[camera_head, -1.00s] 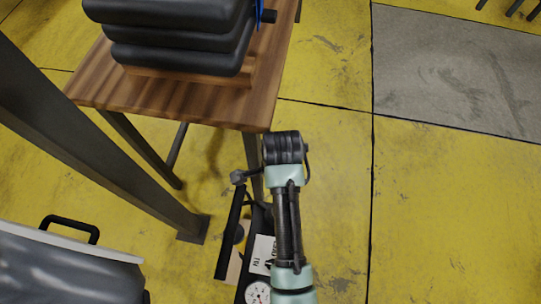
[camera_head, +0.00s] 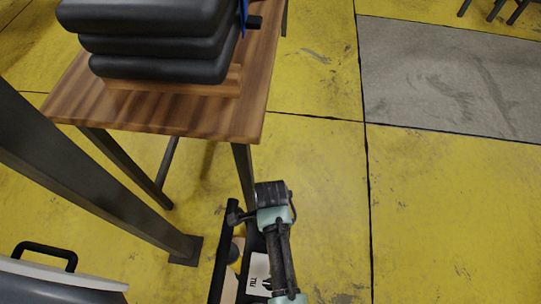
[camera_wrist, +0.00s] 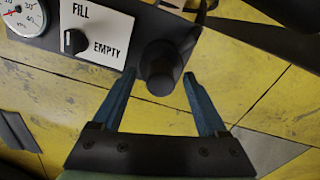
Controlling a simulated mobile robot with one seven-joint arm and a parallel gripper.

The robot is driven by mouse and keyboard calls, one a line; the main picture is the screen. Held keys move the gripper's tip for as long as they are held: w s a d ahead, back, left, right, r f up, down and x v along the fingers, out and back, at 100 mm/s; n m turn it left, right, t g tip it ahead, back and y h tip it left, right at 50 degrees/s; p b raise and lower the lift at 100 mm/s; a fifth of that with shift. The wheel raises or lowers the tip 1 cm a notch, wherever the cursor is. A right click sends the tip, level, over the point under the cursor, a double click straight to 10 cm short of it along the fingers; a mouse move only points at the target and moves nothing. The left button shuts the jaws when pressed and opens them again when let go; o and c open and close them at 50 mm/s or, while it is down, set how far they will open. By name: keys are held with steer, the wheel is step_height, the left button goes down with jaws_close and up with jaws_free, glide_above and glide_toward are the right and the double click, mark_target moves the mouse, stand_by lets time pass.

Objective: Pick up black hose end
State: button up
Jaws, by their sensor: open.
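In the wrist view, a black cylindrical piece (camera_wrist: 160,66), which looks like the black hose end, stands on a dark panel (camera_wrist: 187,38). My open gripper (camera_wrist: 158,76) has its two blue fingers on either side of the cylinder's near end, with nothing held. I cannot tell whether either finger touches it. In the head view, my arm reaches over the black pump unit (camera_head: 221,245) on the floor beside the table. My fingers and the hose end are hidden there.
A FILL/EMPTY label with a knob (camera_wrist: 75,41) and a gauge (camera_wrist: 22,17) are left of the fingers. A wooden table (camera_head: 190,117) bears stacked dark cushion-like pieces (camera_head: 165,67). A slanted dark post (camera_head: 90,175) stands left. Yellow floor is clear at right (camera_head: 440,220).

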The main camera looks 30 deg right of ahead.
steer(key=shift+f, duration=0.35)
jaws_close()
